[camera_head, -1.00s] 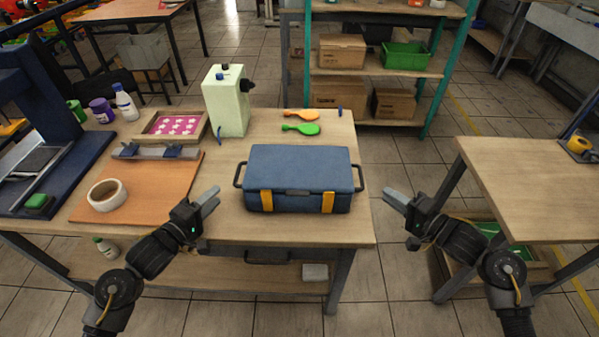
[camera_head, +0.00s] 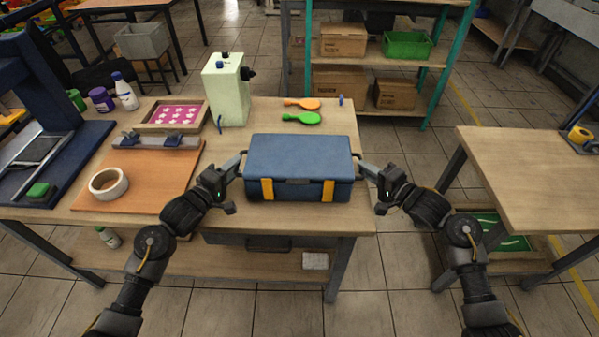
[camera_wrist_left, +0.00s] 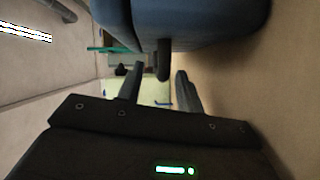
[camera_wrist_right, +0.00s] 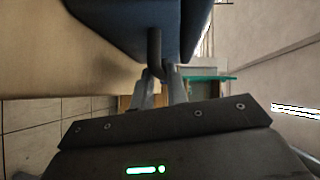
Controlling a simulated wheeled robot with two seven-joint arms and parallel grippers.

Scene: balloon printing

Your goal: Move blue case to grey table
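The blue case (camera_head: 299,165), with yellow latches and a dark handle at each end, sits upright on the wooden worktable (camera_head: 320,216). My left gripper (camera_head: 236,168) is at its left handle. In the left wrist view the fingers (camera_wrist_left: 160,85) are apart, with the handle (camera_wrist_left: 164,60) between them. My right gripper (camera_head: 369,171) is at the right handle. In the right wrist view its fingers (camera_wrist_right: 158,80) are close together on the handle (camera_wrist_right: 154,48). No table is clearly grey; the table at right (camera_head: 520,180) has a wooden top and grey legs.
A pale green box-shaped device (camera_head: 226,92), orange and green balloon-shaped pieces (camera_head: 301,118), a tape roll (camera_head: 108,183) and a blue press (camera_head: 50,140) share the worktable. A floor gap separates the two tables. A shelf (camera_head: 385,62) with cartons stands behind.

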